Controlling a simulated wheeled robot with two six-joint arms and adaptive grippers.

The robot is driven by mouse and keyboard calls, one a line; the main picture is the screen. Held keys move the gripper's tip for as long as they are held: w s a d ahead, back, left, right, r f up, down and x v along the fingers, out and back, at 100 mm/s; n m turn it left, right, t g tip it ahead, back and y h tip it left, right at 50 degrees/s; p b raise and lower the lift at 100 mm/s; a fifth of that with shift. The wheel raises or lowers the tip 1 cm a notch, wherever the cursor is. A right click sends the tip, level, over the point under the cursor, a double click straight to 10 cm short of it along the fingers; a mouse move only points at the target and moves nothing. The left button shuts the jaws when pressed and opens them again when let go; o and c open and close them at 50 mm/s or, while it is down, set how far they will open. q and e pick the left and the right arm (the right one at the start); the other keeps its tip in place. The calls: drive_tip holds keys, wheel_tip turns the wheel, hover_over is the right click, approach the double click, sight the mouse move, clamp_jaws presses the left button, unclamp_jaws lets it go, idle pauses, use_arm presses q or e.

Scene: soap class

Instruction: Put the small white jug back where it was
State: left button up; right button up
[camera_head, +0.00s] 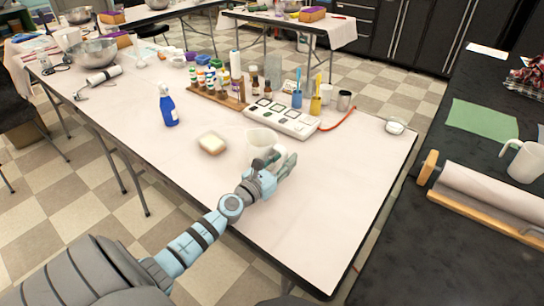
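A small white jug (259,138) stands on the white-topped table (345,190), near the middle and to the right of a soap-like block. My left gripper (286,161) is right at the jug's near right side and covers part of it. Its fingers overlap the jug's edge in this view. I cannot tell whether they are closed on the jug or only beside it. Another white jug (525,161) stands on the dark counter at the right. My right gripper is not in view.
A pale block on a small dish (212,143) and a blue spray bottle (168,106) stand left of the jug. A white panel with dark squares (281,119) and a rack of bottles (215,94) lie behind it. The table's right front is clear.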

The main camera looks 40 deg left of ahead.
use_arm(q)
drive_tip(key=s+b, duration=0.1)
drive_tip(key=s, duration=1)
drive_tip(key=shift+s+d, duration=0.1)
drive_tip(key=shift+s, duration=0.1)
